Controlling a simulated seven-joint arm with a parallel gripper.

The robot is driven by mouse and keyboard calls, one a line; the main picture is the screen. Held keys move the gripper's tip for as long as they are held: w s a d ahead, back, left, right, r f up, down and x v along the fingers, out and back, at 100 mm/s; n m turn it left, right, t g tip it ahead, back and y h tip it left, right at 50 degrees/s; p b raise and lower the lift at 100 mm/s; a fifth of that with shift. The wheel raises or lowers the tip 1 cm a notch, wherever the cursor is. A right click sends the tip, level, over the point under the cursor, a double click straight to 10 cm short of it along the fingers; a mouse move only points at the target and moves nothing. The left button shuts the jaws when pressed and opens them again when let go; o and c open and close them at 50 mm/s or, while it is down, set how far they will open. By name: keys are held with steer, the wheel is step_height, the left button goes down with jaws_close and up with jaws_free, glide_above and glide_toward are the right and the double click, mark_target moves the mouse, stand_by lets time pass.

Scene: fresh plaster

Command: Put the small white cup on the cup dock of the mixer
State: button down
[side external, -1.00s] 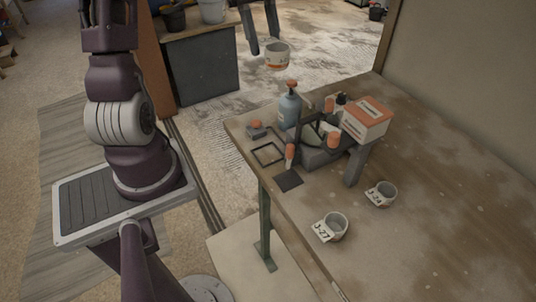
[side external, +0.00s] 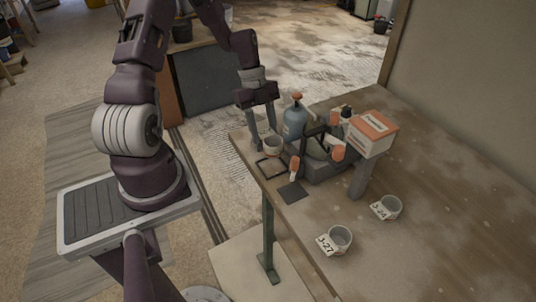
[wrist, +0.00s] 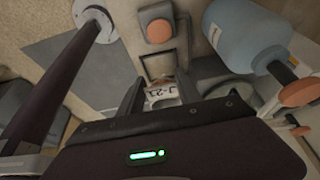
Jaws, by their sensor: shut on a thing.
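My gripper (side external: 263,138) is shut on a small white cup (side external: 272,147), which looks upright. The cup hangs over or just behind a black square frame (side external: 264,176) near the table's left edge; I cannot tell if they touch. In the wrist view the cup (wrist: 163,96), with dark lettering, is between my fingers (wrist: 160,94), close to the frame (wrist: 142,66). Which part is the mixer's cup dock is not clear; a dark grey machine (side external: 322,168) stands right of the frame, and a flat dark pad (side external: 292,193) lies in front.
A blue bottle with an orange top (side external: 294,124) stands close right of my gripper. The table's right side is clear.

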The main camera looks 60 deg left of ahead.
step_height(320, 180, down, 6)
steer(key=shift+r, duration=0.15)
steer(key=c, duration=0.8)
jaws_free()
steer(key=v, duration=1.2)
step_height(320, 180, up, 14)
steer(key=n+y, duration=0.4)
steer(key=n, duration=0.3)
glide_above(266, 136)
steer(key=s+d, duration=0.2)
steer(key=d, duration=0.2)
steer(key=s+d+r+n+t, duration=0.2)
steer(key=s+d+n, duration=0.1)
steer(key=s, duration=0.1)
steer(key=s+d+r+n+t, duration=0.1)
steer(key=s+d+r+n, duration=0.1)
steer(key=s+d+n, duration=0.2)
steer(key=s+d+r+n+t, duration=0.2)
steer(key=s+d+n, duration=0.1)
steer(key=s+n, duration=0.1)
steer(key=shift+s+d+r+t, duration=0.2)
steer(key=shift+s+d+t, duration=0.1)
steer(key=shift+s, duration=0.25)
